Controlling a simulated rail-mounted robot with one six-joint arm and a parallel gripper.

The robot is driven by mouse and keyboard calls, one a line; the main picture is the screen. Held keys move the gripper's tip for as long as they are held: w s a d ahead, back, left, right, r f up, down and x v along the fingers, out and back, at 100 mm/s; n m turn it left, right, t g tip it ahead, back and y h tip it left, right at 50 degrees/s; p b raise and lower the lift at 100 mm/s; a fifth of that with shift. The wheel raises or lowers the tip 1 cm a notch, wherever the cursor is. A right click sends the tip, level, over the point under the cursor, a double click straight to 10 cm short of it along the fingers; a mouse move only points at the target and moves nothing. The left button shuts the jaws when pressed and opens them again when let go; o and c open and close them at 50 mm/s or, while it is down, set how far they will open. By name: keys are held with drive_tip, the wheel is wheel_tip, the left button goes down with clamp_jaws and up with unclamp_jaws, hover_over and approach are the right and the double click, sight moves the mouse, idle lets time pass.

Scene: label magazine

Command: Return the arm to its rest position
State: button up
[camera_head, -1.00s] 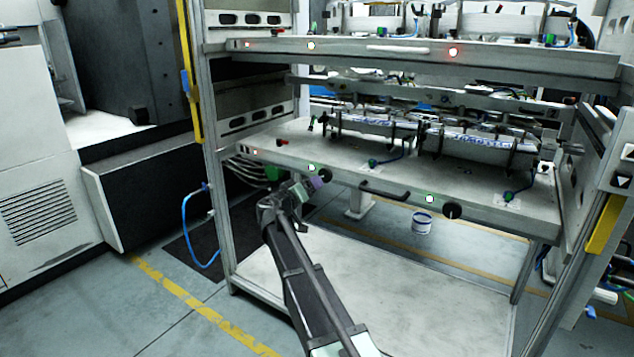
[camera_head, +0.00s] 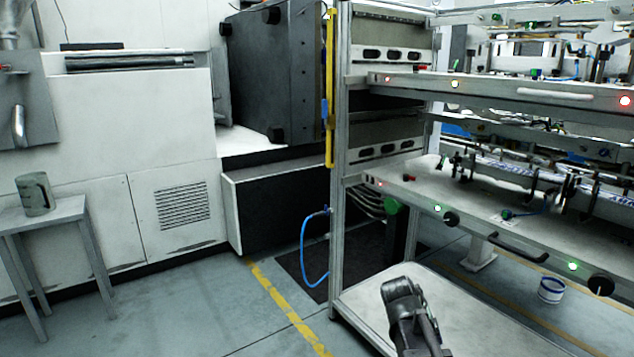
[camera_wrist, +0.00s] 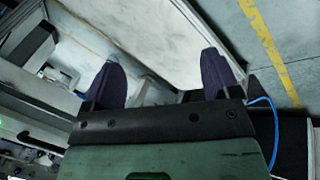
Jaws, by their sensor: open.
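My gripper shows in the wrist view (camera_wrist: 158,82) with its two dark fingers spread wide apart and nothing between them. Behind the fingers lies the pale bottom panel of the rack. In the head view my arm stands at the lower middle, in front of the rack's bottom panel (camera_head: 460,315). The gripper's fingertips cannot be made out there. The arm appears clear of the label magazine rack (camera_head: 340,230), whose drawer-like middle shelf (camera_head: 480,225) carries clamped magazine units.
A blue hose (camera_head: 303,250) hangs at the rack's left post. A white bucket (camera_head: 551,290) stands on the floor beyond the rack. A small table (camera_head: 60,213) with a metal mug (camera_head: 35,193) stands at the far left. The floor between table and rack is clear.

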drive_tip(key=s+a+n+g+y+p, duration=0.15)
drive_tip(key=s+a+y, duration=0.5)
drive_tip(key=s, duration=0.75)
wheel_tip(320, 180, up, 33)
drive_tip(key=w+a+h+p, duration=0.1)
drive_tip(key=p, duration=3.2)
drive_tip(key=shift+w+a+h, duration=0.2)
drive_tip(key=shift+a+h, duration=0.05)
drive_tip(key=shift+h, duration=0.1)
